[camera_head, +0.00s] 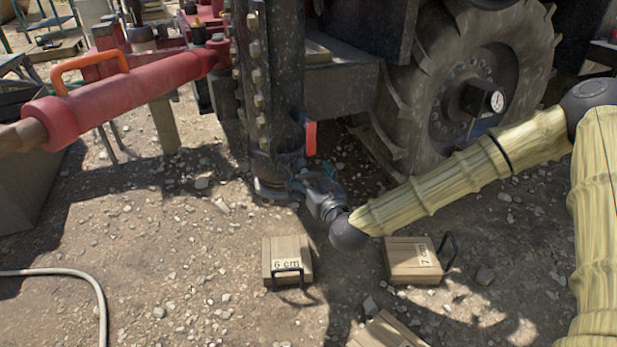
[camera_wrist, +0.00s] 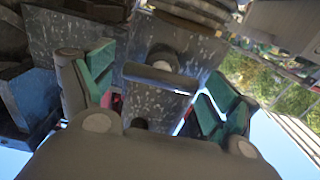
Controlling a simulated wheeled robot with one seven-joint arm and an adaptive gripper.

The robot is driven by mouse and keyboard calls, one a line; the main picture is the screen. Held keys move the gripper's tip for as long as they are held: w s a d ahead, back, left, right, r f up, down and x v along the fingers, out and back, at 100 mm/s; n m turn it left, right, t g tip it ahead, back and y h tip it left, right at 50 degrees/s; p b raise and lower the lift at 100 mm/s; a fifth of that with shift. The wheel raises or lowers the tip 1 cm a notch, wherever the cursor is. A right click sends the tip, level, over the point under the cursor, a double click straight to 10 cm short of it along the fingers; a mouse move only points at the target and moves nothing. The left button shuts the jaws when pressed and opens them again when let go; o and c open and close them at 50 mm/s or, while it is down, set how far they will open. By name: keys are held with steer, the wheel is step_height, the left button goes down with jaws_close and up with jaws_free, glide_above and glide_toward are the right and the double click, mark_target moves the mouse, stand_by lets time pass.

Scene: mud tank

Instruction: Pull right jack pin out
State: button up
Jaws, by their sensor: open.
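The dark jack leg (camera_head: 270,95) stands upright in the middle of the head view, its foot on the ground. My gripper (camera_head: 301,180) is low beside the leg, reaching in from the right. In the wrist view my gripper (camera_wrist: 155,82) is open, with one green finger on each side. A grey bar (camera_wrist: 160,78), which looks like the jack pin's handle, lies between the fingers in front of a speckled metal plate (camera_wrist: 205,50). I cannot tell whether either finger touches it. The pin itself is not clear in the head view.
A red lever (camera_head: 310,138) hangs on the leg just above my gripper. A big tyre (camera_head: 400,140) stands behind on the right. Wooden blocks marked 6 cm (camera_head: 280,258) and 7 cm (camera_head: 405,260) lie on the gravel below. A red cylinder (camera_head: 140,90) extends left.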

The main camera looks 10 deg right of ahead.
steer(key=c, duration=1.5)
steer(key=shift+o, duration=0.2)
steer(key=p+v, duration=0.3)
steer(key=v, duration=0.2)
steer(key=shift+r, duration=0.1)
steer(key=shift+s+d+f, duration=0.1)
steer(key=shift+s+f, duration=0.05)
steer(key=shift+f, duration=0.05)
steer(key=o, duration=1.5)
steer(key=shift+s+d, duration=0.1)
steer(key=shift+d, duration=0.05)
steer(key=shift+c, duration=0.2)
steer(key=shift+a, duration=0.2)
steer(key=shift+r, duration=0.1)
